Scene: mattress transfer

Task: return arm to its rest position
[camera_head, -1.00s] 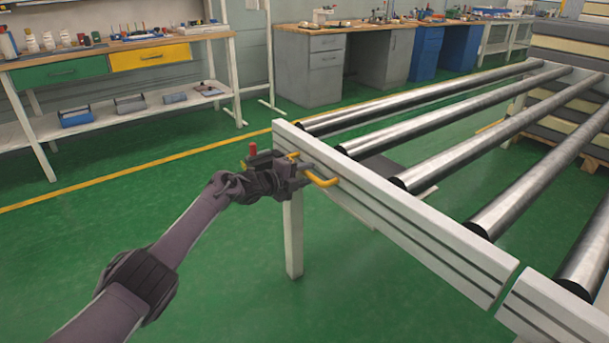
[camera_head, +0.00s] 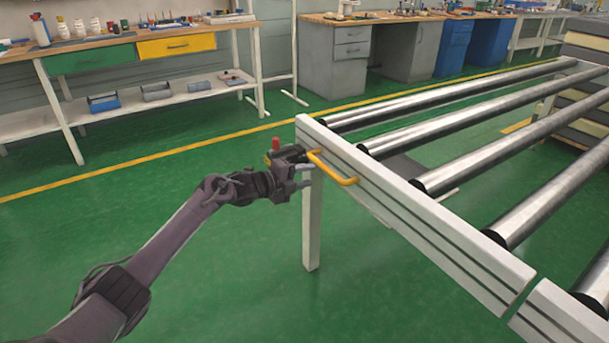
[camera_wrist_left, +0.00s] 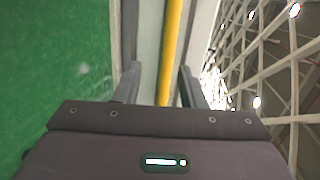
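My left arm (camera_head: 165,245) reaches in from the lower left of the head view. Its gripper (camera_head: 307,176) is beside the near left corner of the roller table, just left of the yellow handle (camera_head: 334,169). The gripper looks empty, with a small gap to the handle. In the left wrist view the two fingers (camera_wrist_left: 159,88) stand apart, and the yellow handle (camera_wrist_left: 172,45) lies ahead, lined up with the gap between them. My right gripper is out of both views.
The white frame (camera_head: 420,222) of the roller table, with several steel rollers (camera_head: 480,145), fills the right side. A workbench with drawers (camera_head: 90,60) stands at the back left, grey and blue cabinets (camera_head: 335,60) behind. Green floor (camera_head: 215,300) is clear around my arm.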

